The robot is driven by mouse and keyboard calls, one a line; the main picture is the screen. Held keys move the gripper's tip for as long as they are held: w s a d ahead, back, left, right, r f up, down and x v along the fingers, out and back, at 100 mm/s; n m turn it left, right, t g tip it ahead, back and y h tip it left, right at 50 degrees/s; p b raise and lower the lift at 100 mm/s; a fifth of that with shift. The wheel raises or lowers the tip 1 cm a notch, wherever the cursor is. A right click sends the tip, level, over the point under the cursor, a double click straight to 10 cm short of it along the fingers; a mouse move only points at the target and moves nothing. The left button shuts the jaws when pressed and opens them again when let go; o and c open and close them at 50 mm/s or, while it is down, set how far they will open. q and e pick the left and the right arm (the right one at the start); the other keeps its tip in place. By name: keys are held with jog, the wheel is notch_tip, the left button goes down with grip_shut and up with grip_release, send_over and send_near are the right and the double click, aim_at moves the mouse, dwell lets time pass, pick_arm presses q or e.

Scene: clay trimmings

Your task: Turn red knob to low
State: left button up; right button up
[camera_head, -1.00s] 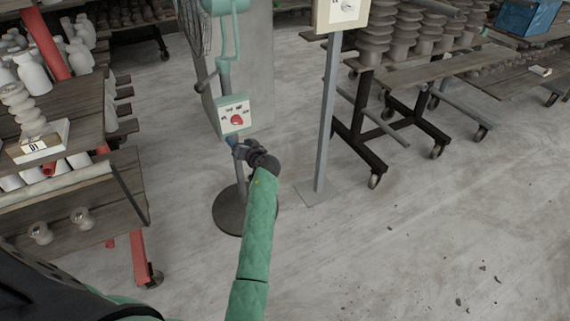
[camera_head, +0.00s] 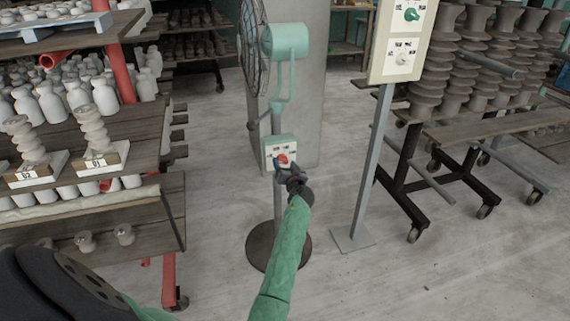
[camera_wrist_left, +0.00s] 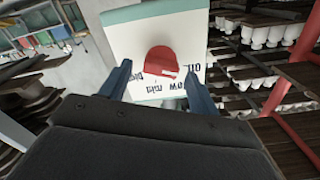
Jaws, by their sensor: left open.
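The red knob (camera_head: 283,158) is on the white face of a small control box (camera_head: 268,146) on the stand of a green fan (camera_head: 286,40). In the left wrist view the knob (camera_wrist_left: 161,61) sits between and just beyond the two blue fingertips of my left gripper (camera_wrist_left: 158,80). The printed labels look upside down there, with parts of "low", "mid" and "off" readable. My left gripper (camera_head: 285,168) is open in front of the box, just below the knob. I cannot tell whether a finger touches the knob. My right gripper is not in view.
A post with a larger panel (camera_head: 403,42) bearing a green knob and a white knob stands to the right. Racks of white bottles (camera_head: 105,97) are at the left. A wheeled rack (camera_head: 450,137) is at the right. The floor (camera_head: 390,285) in front is clear.

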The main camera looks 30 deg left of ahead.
pick_arm(q)
jog(key=shift+w+a, duration=0.2)
jog(key=shift+a, duration=0.1)
jog(key=c, duration=1)
